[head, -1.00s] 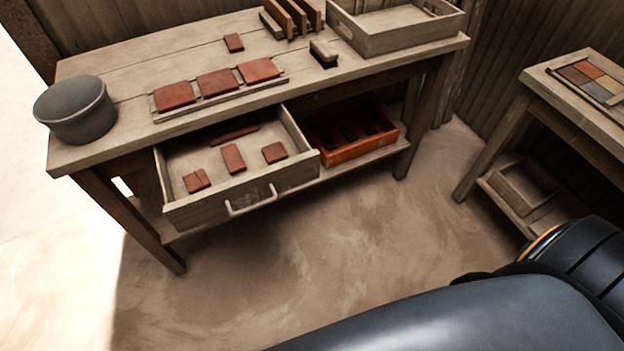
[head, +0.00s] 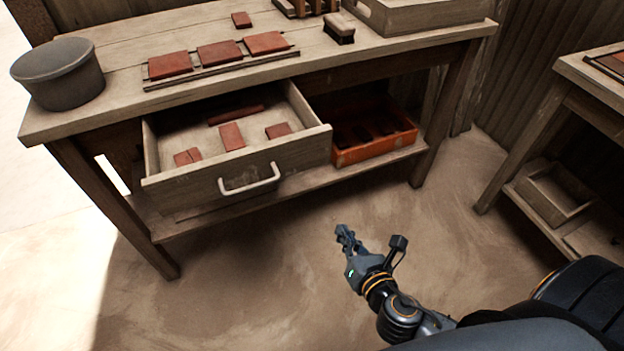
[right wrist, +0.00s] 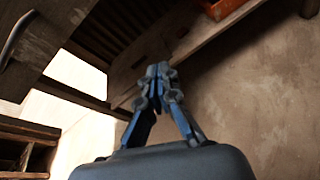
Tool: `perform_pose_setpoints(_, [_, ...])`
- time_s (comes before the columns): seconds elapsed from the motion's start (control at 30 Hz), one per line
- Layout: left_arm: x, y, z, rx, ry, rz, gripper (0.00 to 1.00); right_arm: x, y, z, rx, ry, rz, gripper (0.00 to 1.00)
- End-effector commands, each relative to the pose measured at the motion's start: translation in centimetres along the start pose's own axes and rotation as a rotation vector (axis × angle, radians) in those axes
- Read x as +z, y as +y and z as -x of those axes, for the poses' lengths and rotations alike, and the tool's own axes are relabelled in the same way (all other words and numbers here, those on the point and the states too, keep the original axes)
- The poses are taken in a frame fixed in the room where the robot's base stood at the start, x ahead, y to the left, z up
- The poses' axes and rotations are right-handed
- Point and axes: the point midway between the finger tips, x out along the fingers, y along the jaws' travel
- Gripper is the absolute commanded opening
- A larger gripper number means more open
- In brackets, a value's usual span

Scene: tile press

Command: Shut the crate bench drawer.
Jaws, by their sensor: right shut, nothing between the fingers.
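The crate bench drawer (head: 235,165) is pulled out of the wooden bench, with red tiles and a reddish bar lying inside. Its pale bar handle (head: 249,180) is on the front panel; a handle also shows at the upper left of the right wrist view (right wrist: 18,38). My right gripper (head: 345,238) is in front of the bench, right of and below the drawer in the head view, apart from it. In the right wrist view its fingers (right wrist: 157,72) are closed together and empty. My left gripper is not in view.
On the bench top (head: 130,62) stand a grey bucket (head: 60,75), a board with red tiles (head: 220,55), a brush (head: 339,28) and a tray (head: 420,14). An orange crate (head: 375,150) sits on the lower shelf right of the drawer. The floor in front is clear.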

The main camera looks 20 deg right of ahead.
Motion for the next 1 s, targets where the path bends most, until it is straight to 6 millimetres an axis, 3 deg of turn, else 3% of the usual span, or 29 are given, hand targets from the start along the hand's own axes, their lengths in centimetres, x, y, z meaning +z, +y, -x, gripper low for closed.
perform_pose_setpoints(0.1, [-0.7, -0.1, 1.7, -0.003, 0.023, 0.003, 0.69, 4.0, 3.2, 2.4, 0.077, -0.141, 0.189, 0.00])
perform_pose_setpoints(0.2, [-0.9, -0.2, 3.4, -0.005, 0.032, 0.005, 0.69, 7.0, 5.0, 4.3, 0.104, -0.230, 0.291, 0.00])
perform_pose_setpoints(0.4, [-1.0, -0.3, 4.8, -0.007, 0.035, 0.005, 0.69, 9.6, 6.3, 5.8, 0.114, -0.302, 0.366, 0.00])
perform_pose_setpoints(0.63, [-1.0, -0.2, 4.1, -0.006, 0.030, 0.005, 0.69, 10.6, 6.8, 3.4, 0.114, -0.307, 0.365, 0.00])
perform_pose_setpoints(1.0, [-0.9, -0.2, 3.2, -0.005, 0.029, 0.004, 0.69, 12.3, 7.9, -3.2, 0.114, -0.305, 0.364, 0.00])
